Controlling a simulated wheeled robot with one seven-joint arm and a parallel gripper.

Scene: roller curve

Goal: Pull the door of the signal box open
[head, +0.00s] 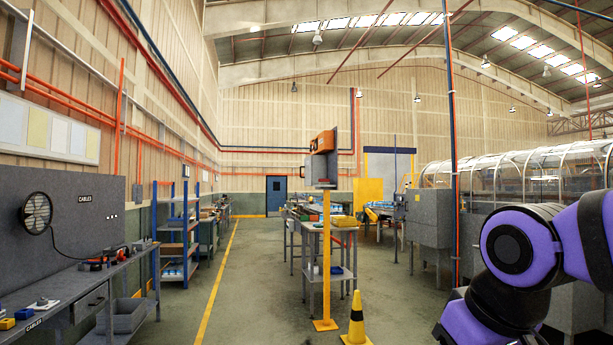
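The signal box (320,165) stands at head height on top of a yellow post (326,255) in the middle of the head view. It shows grey with orange parts. An orange piece (324,141) sits at its upper front, and a grey panel edge shows at its right. My gripper is not in the picture.
A black and yellow cone (356,322) stands at the foot of the post, just to its right. Work tables (312,232) stand behind the post. A grey workbench (90,283) lines the left wall. The floor (262,290) left of the post is clear.

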